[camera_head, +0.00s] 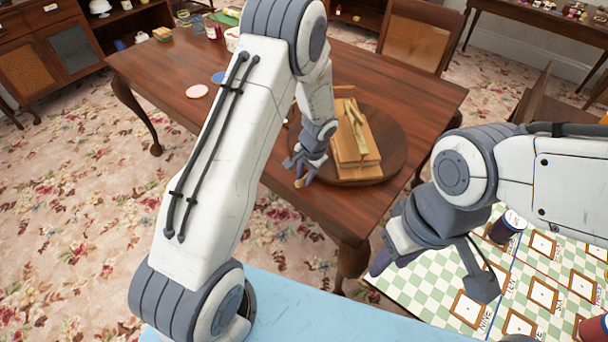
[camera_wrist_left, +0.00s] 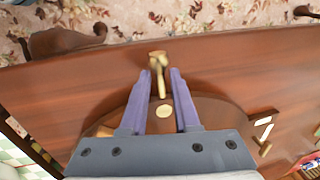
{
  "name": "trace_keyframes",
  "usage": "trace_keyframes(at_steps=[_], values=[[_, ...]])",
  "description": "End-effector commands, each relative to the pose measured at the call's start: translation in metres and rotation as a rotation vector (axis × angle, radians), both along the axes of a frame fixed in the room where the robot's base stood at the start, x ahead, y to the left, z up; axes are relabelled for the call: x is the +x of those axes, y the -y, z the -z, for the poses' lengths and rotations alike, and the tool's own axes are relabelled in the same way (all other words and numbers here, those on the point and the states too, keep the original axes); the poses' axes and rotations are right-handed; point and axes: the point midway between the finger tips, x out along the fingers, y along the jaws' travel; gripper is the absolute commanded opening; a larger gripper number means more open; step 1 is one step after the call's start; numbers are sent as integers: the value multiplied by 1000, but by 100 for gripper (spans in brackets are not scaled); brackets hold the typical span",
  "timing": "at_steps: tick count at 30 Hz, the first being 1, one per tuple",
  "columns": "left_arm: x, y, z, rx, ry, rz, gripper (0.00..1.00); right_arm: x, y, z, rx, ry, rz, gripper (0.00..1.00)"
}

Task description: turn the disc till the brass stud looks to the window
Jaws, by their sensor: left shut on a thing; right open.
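The round wooden disc (camera_head: 395,150) lies on the brown table. A wooden block-like structure (camera_head: 357,150) stands on it. My left gripper (camera_head: 300,176) is at the disc's near left edge, shut on a brass-coloured stud (camera_wrist_left: 159,66). In the left wrist view, the stud shows between the fingertips, past the rim of the disc (camera_wrist_left: 205,112). A pale round spot (camera_wrist_left: 165,111) lies on the disc between the fingers. My right gripper (camera_head: 430,274) is open and empty, over the checked mat at the lower right. No window is in view.
The table (camera_head: 255,130) has clear wood left of the disc. A chair (camera_head: 415,45) stands behind. The checked mat (camera_head: 440,262) carries several framed cards and a dark jar (camera_head: 506,228).

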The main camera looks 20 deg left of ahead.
Motion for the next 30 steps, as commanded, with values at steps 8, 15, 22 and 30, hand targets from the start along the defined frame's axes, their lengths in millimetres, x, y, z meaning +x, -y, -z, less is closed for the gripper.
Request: trace_keyframes(at_steps=[8, 15, 22, 30], values=[[5, 1, -2, -4, 13, 2, 43, 0, 0, 0, 0, 0, 0, 45], [2, 1, -2, -2, 8, 0, 43, 0, 0, 0, 0, 0, 0, 45], [2, 5, -25, -2, 11, 0, 43, 0, 0, 0, 0, 0, 0, 45], [-1, 15, -78, -3, 14, 1, 43, 0, 0, 1, 0, 0, 0, 45]])
